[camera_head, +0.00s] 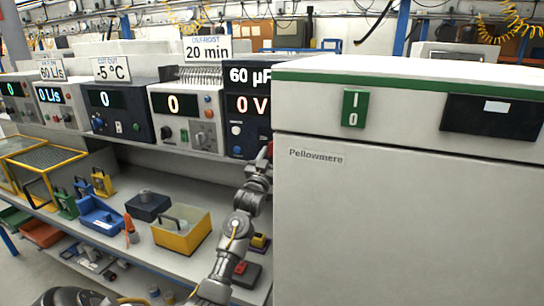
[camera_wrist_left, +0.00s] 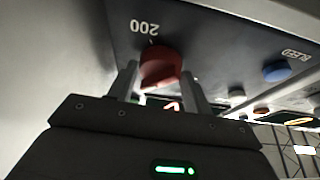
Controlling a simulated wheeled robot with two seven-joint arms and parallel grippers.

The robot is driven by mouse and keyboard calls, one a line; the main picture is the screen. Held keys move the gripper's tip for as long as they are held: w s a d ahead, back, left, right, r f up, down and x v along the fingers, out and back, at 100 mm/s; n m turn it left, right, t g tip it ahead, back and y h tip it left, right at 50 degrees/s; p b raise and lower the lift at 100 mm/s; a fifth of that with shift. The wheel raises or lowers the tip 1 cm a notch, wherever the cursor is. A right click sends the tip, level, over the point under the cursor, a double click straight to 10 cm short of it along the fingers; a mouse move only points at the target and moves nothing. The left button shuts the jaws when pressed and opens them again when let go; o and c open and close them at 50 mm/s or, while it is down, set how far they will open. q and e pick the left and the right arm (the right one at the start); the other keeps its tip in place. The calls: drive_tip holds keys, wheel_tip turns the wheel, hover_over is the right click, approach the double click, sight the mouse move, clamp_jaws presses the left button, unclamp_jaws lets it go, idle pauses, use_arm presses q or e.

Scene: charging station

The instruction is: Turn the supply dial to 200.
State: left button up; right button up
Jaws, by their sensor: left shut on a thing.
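The red supply dial (camera_wrist_left: 160,62) is on a dark panel in the left wrist view. The label "200" (camera_wrist_left: 145,27) is printed close to it, upside down in this view. My left gripper (camera_wrist_left: 159,74) has one finger on each side of the dial and is shut on it. Which way the dial points is not clear. My right gripper is not in view.
The large white Pellowmere cabinet (camera_head: 400,210) stands close on the right of the arm. Other instruments (camera_head: 185,118) line the shelf to the left. A yellow bin (camera_head: 183,240) and blue tray (camera_head: 98,215) are on the bench below. A blue button (camera_wrist_left: 276,71) is near the dial.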

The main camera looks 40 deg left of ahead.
use_arm(q)
drive_tip(key=shift+m, duration=0.3)
drive_tip(key=m+h, duration=0.1)
drive_tip(key=m, duration=0.2)
drive_tip(key=m+h, duration=0.2)
drive_tip(key=m, duration=0.1)
drive_tip(key=m+h, duration=0.1)
drive_tip(key=m, duration=0.2)
drive_tip(key=shift+s+a+r+h, duration=0.1)
drive_tip(key=shift+a+r+h, duration=0.05)
drive_tip(key=shift+a+h, duration=0.25)
drive_tip(key=m+h, duration=0.1)
drive_tip(key=m, duration=0.2)
drive_tip(key=m+g+h, duration=0.1)
drive_tip(key=m, duration=0.3)
drive_tip(key=shift+a+r+m+g+h, duration=0.1)
drive_tip(key=shift+r+m+g+h, duration=0.1)
drive_tip(key=shift+m+g+h, duration=0.15)
drive_tip(key=shift+r+m+g+p, duration=0.15)
drive_tip(key=shift+m+g, duration=0.4)
drive_tip(key=shift+m, duration=0.8)
drive_tip(key=shift+r+m+g+p, duration=0.15)
drive_tip(key=shift+m+g, duration=0.4)
drive_tip(key=shift+m, duration=0.8)
drive_tip(key=shift+r+m+g+p, duration=0.15)
drive_tip(key=shift+m+g, duration=0.4)
drive_tip(key=shift+m, duration=0.8)
drive_tip(key=shift+f, duration=0.1)
drive_tip(key=o, duration=1)
drive_tip(key=shift+c, duration=0.2)
